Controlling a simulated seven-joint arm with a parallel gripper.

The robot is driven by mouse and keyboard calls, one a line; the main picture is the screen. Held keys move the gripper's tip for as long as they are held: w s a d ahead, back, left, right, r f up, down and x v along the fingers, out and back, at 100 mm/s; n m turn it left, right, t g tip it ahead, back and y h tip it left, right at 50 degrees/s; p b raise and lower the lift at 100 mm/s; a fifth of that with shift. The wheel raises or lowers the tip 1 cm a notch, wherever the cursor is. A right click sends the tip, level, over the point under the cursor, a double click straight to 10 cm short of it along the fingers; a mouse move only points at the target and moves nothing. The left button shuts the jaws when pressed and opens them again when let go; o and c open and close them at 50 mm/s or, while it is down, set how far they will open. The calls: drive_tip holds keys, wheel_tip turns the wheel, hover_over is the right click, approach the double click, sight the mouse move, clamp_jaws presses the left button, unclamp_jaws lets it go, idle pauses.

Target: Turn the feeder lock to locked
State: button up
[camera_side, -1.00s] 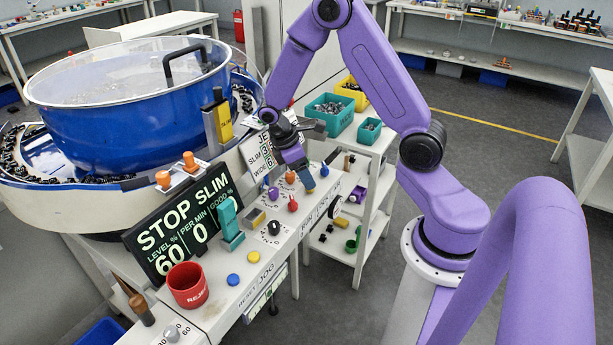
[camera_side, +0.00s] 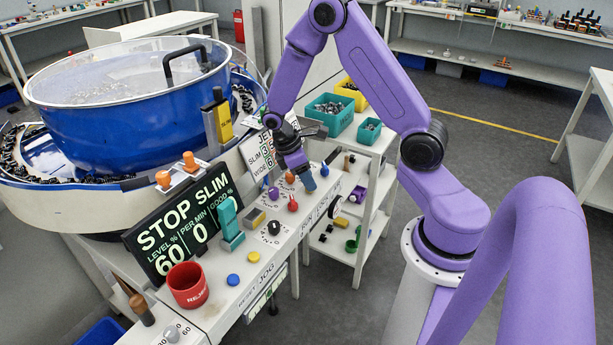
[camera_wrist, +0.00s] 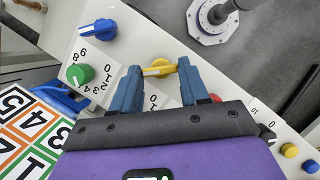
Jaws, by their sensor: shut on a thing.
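In the wrist view a yellow turn knob (camera_wrist: 160,69) lies between the blue fingers of my gripper (camera_wrist: 161,88). It sits on the pale control panel, with 0 and 1 marks beside it. No name for it is legible, so I cannot confirm that it is the feeder lock. My gripper is shut on this knob. In the side view my gripper (camera_side: 308,184) reaches down to the far end of the panel (camera_side: 262,275) and hides the knob there.
A blue knob (camera_wrist: 98,30) and a green dial (camera_wrist: 78,74) sit close by in the wrist view. In the side view, a red knob (camera_side: 292,203), a black dial (camera_side: 273,227) and a teal lever (camera_side: 230,223) stand nearer. The bowl feeder (camera_side: 130,110) stands at left.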

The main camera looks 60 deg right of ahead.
drive_tip(key=m+g+y, duration=0.1)
drive_tip(key=m, duration=0.3)
drive_tip(key=shift+w+d, duration=0.1)
drive_tip(key=m+y, duration=0.1)
drive_tip(key=m, duration=0.1)
drive_tip(key=m+y, duration=0.1)
drive_tip(key=m, duration=0.1)
drive_tip(key=shift+d+m, duration=0.2)
drive_tip(key=shift+m, duration=0.1)
drive_tip(key=m+y, duration=0.1)
drive_tip(key=m, duration=0.3)
drive_tip(key=shift+d+m+y, duration=0.15)
drive_tip(key=shift+m+y, duration=0.15)
drive_tip(key=shift+y, duration=0.1)
drive_tip(key=shift+d+m+t+y, duration=0.1)
drive_tip(key=shift+m+t+y, duration=0.2)
drive_tip(key=shift+m, duration=0.8)
drive_tip(key=shift+d+m+t+y, duration=0.15)
drive_tip(key=shift+m+y, duration=0.25)
drive_tip(key=shift+m, duration=0.7)
drive_tip(key=shift+a, duration=0.1)
drive_tip(key=o, duration=1.1)
drive_tip(key=shift+c, duration=0.2)
drive_tip(key=shift+r, duration=0.1)
drive_tip(key=v, duration=1.7)
drive_tip(key=shift+r, duration=0.15)
